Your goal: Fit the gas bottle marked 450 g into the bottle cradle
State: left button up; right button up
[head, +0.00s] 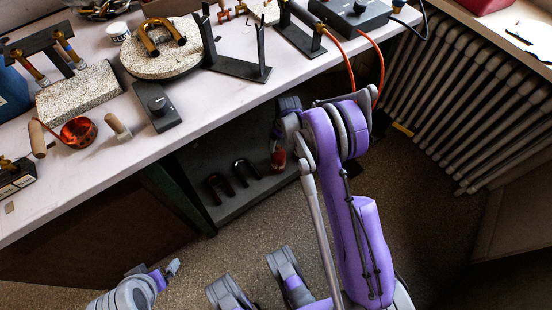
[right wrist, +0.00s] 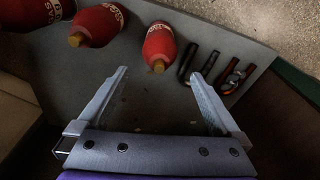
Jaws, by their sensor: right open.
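Several red gas bottles stand on the grey lower shelf in the right wrist view: one near the middle (right wrist: 160,46), one left of it (right wrist: 97,26), and one cut off at the top left (right wrist: 35,10). Their white markings are too small to read. My right gripper (right wrist: 158,73) is open and empty, with the middle bottle just beyond its fingertips. In the head view one red bottle (head: 278,158) shows under the bench beside my right arm. A black stand with two uprights (head: 240,66) is on the bench; I cannot tell whether it is the cradle. My left gripper (head: 167,272) is low at the bottom left.
Dark and copper U-shaped pieces (right wrist: 212,72) lie on the shelf (head: 262,190) right of the bottles. A radiator (head: 470,100) stands at the right.

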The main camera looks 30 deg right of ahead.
aim_at(278, 150)
jog(key=f, duration=0.4)
jog(key=shift+w+b, duration=0.2)
jog(key=shift+b, duration=0.2)
jog(key=f+b, duration=0.1)
jog(key=f, duration=0.1)
jog(key=w+f, duration=0.1)
jog(key=f, duration=0.2)
jog(key=shift+a+b, duration=0.15)
jog(key=shift+b, duration=0.25)
grip_shut()
